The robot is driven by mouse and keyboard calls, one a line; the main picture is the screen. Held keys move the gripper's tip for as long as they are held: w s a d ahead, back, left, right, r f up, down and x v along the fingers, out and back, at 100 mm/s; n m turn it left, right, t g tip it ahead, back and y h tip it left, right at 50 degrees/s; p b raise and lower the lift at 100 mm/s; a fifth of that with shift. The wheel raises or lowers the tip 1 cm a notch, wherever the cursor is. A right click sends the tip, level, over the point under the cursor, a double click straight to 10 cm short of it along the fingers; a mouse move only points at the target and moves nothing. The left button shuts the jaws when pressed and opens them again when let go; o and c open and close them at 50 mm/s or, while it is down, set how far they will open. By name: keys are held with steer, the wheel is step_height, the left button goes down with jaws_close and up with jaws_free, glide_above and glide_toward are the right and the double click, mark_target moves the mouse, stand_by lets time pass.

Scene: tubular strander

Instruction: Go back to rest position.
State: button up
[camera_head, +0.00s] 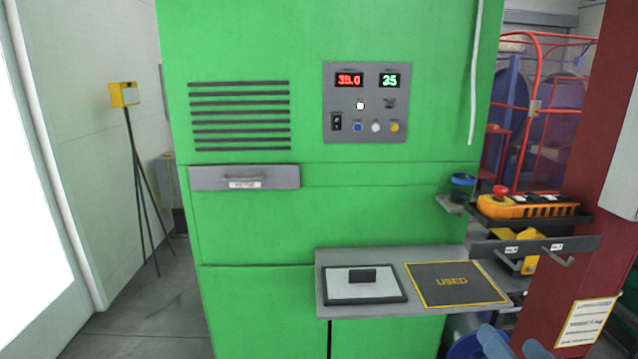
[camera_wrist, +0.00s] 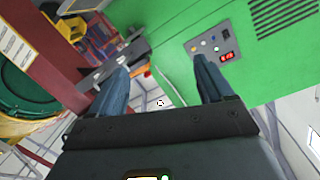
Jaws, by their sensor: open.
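My gripper (camera_wrist: 160,68) shows in the wrist view with its two blue fingers spread apart and nothing between them. Its blue fingertips (camera_head: 514,344) seem to show at the bottom right edge of the head view, low in front of the machine and left of the red column. The rest of my arm is out of the head view. The green machine cabinet (camera_head: 390,205) fills the middle of the head view. It also shows in the wrist view (camera_wrist: 185,40), tilted, behind the fingers.
A grey shelf (camera_head: 415,312) juts from the cabinet, carrying a dark-framed pad (camera_head: 364,292) and a "USED" mat (camera_head: 452,284). A rack with an orange pendant (camera_head: 530,207) and hooks reaches from the red column (camera_head: 594,150). A yellow-topped tripod (camera_head: 125,95) stands left. Left floor is open.

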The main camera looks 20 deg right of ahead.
steer(key=s+a+f+n+y, duration=0.1)
steer(key=s+a+f, duration=0.2)
steer(key=s+a, duration=0.3)
steer(key=s+a+f+n+y, duration=0.1)
steer(key=s+a+f+n, duration=0.2)
steer(key=s, duration=0.4)
steer(key=s+a+r+n+y, duration=0.1)
steer(key=s+a, duration=0.2)
steer(key=s, duration=0.4)
steer(key=s+a+r+n+g+y, duration=0.1)
steer(key=s+a+r+n, duration=0.1)
steer(key=s, duration=0.5)
steer(key=shift+s+a+n+y, duration=0.25)
steer(key=shift+a+n+y, duration=0.05)
steer(key=shift+a, duration=0.35)
